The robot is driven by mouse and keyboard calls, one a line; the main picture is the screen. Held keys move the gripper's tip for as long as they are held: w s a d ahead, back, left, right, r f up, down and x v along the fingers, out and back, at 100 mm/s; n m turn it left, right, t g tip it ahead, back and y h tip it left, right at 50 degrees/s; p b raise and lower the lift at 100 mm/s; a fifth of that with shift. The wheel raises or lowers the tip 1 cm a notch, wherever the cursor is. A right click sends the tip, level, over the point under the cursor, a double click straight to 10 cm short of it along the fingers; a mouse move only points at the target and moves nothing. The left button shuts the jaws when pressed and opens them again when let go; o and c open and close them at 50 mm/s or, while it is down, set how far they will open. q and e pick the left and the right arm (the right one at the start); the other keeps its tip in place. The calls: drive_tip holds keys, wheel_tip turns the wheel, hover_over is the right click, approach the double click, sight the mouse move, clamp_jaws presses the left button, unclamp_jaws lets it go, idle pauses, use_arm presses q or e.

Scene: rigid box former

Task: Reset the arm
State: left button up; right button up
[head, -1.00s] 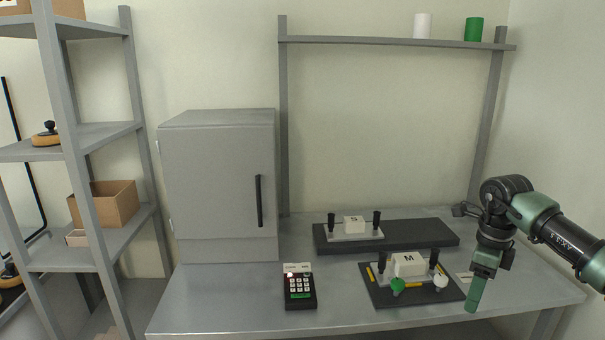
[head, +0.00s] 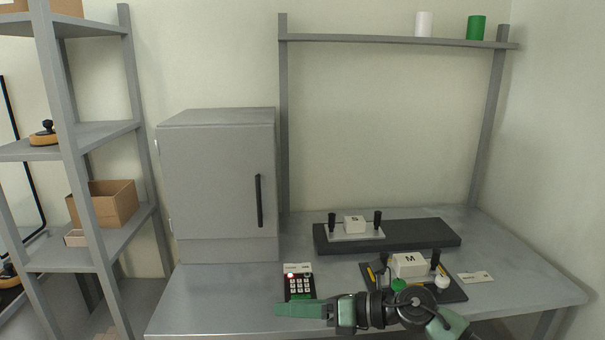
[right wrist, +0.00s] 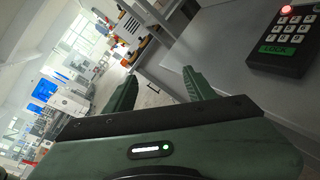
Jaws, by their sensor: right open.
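My right gripper (head: 290,310) shows at the bottom of the head view. It points left, low at the front edge of the table, just in front of the keypad. In the right wrist view its two green fingers (right wrist: 160,92) stand apart with nothing between them. The black keypad (head: 299,284) has a lit red light and a green LOCK label, and it also shows at the upper right of the right wrist view (right wrist: 284,42). The gripper partly covers the keypad's lower edge in the head view. My left gripper is not in view.
The grey table (head: 220,295) carries a dark tray (head: 455,292) with the M block (head: 408,264), and a dark slab (head: 425,236) with the S block (head: 354,224). A grey cabinet (head: 215,180) with a shut door stands at the back left. Shelving (head: 95,137) stands at the left.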

wheel_tip(320, 180, up, 5)
drive_tip(key=d+m+t+h, duration=0.1)
drive_tip(key=d+m+t, duration=0.2)
drive_tip(key=m+t, duration=1.15)
drive_tip(key=s+d+f+m+g+h, duration=0.2)
drive_tip(key=s+d+f+m+h, duration=0.2)
drive_tip(key=d+f+m+h, duration=0.5)
drive_tip(key=s+d+f+m+g+h, duration=0.35)
drive_tip(key=d+f+m, duration=0.25)
drive_tip(key=m, duration=0.6)
drive_tip(key=s+d+f+m+g, duration=0.1)
drive_tip(key=s+f+m+g, duration=0.2)
drive_tip(key=s, duration=0.5)
drive_tip(key=s+d+f+m+g+h, duration=0.1)
drive_tip(key=s+d+f+g, duration=0.15)
drive_tip(key=s+f, duration=0.4)
drive_tip(key=s+d+f+m+g, duration=0.1)
drive_tip(key=s+f+m+g, duration=0.2)
drive_tip(key=s, duration=0.7)
wheel_tip(320, 180, down, 26)
drive_tip(key=s+n+g, duration=0.1)
drive_tip(key=s+g, duration=0.1)
drive_tip(key=g, duration=0.1)
drive_tip(key=s+d+f, duration=0.2)
drive_tip(key=s+f, duration=1.4)
drive_tip(key=shift+s+d+g, duration=0.2)
drive_tip(key=shift+g, duration=0.15)
